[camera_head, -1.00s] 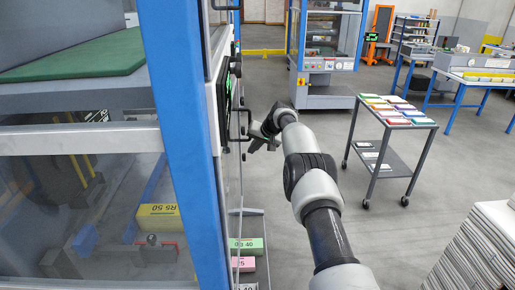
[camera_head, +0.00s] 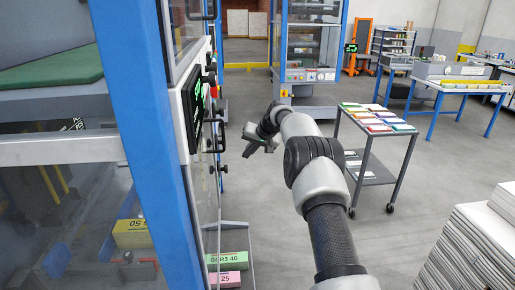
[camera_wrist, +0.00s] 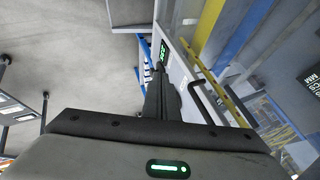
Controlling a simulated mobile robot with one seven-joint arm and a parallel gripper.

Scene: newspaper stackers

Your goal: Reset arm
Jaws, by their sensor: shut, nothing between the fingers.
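My arm reaches forward from the bottom right of the head view, and my gripper (camera_head: 251,146) is at its far end, pointing left toward the machine with the blue frame (camera_head: 150,150). It is in the air, with a gap of floor between it and the machine's front. In the wrist view my gripper (camera_wrist: 160,75) shows its fingers close together, shut and empty. The machine's front with a dark handle (camera_wrist: 205,100) and a green display lies to the right of the fingers there.
A grey cart (camera_head: 378,130) with coloured stacks stands right of my arm. A newspaper stack (camera_head: 470,240) is at the lower right. Green (camera_head: 228,261) and pink boxes lie low beside the machine. A second blue-framed machine (camera_head: 310,60) stands behind. Open floor lies between.

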